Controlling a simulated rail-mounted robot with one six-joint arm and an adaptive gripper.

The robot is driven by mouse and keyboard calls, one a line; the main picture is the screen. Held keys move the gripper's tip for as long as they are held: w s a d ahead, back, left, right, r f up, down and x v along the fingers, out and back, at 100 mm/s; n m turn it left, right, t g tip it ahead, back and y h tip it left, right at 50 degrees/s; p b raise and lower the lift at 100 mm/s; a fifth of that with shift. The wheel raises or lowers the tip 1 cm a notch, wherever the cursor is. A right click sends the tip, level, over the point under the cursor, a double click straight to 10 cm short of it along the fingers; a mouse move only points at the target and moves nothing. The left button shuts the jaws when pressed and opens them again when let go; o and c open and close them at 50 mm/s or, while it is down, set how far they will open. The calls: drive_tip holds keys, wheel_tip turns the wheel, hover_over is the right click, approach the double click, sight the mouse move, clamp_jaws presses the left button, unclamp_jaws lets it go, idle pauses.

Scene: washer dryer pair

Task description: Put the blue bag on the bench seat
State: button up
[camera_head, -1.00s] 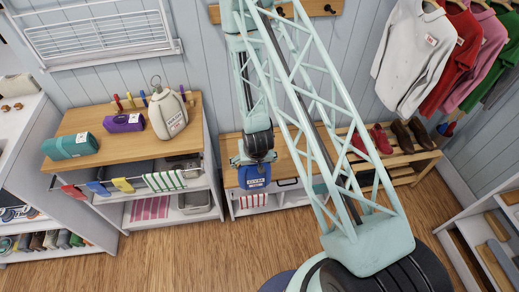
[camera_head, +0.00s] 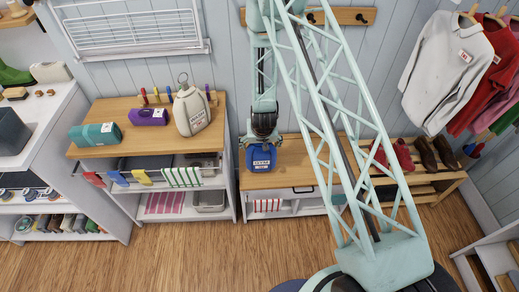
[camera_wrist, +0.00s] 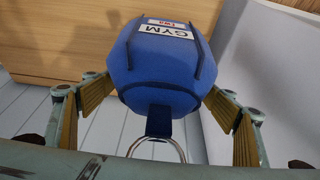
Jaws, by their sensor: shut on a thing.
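The blue bag (camera_head: 261,159), with a white label, is under my gripper (camera_head: 263,136) in the head view. It appears over the left part of the wooden bench seat (camera_head: 289,168); I cannot tell whether its underside touches the seat. In the wrist view the bag (camera_wrist: 165,65) shows its "GYM" label, with a dark strap and metal ring at its near end. The gripper's fingers (camera_wrist: 158,105) stand on either side of the bag, shut on it. My arm hides part of the bench.
A counter (camera_head: 105,151) at left holds a teal roll (camera_head: 95,134), a purple roll (camera_head: 148,116) and a cream bag (camera_head: 191,110). The floor in front is clear.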

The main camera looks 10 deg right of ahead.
drive_tip(key=shift+w, duration=0.65)
drive_tip(key=shift+f, duration=0.1)
drive_tip(key=shift+f+b, duration=0.3)
drive_tip(key=shift+f, duration=1.55)
drive_tip(key=o, duration=1.1)
drive_tip(key=shift+p+v, duration=0.6)
drive_tip(key=shift+v, duration=5.55)
